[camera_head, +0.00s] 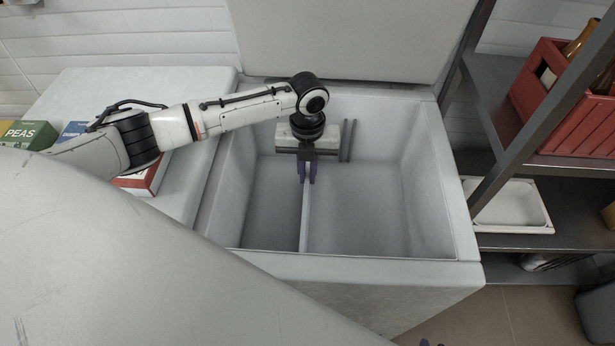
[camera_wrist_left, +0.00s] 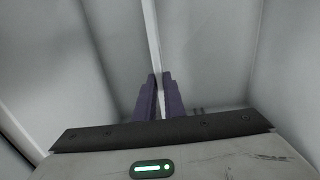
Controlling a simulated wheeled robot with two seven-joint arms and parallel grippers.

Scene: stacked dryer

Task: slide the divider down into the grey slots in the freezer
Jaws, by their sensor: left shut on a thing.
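The open chest freezer (camera_head: 437,205) stands in the middle of the head view. A thin pale divider (camera_head: 304,222) stands upright inside it, running from front to back left of centre. My left gripper (camera_head: 307,175) reaches down into the freezer and is shut on the divider's top edge. In the left wrist view the purple fingers (camera_wrist_left: 160,92) pinch the divider (camera_wrist_left: 152,38) from both sides. Grey slot rails (camera_head: 346,141) show on the back wall, right of the gripper. Whether the divider's ends sit in slots cannot be told. My right gripper is not in view.
The raised freezer lid (camera_head: 350,38) stands behind. A white counter (camera_head: 190,90) with boxes, one a green PEAS box (camera_head: 28,134), is on the left. A metal shelf on the right holds a red crate (camera_head: 565,105) and a white tray (camera_head: 512,206).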

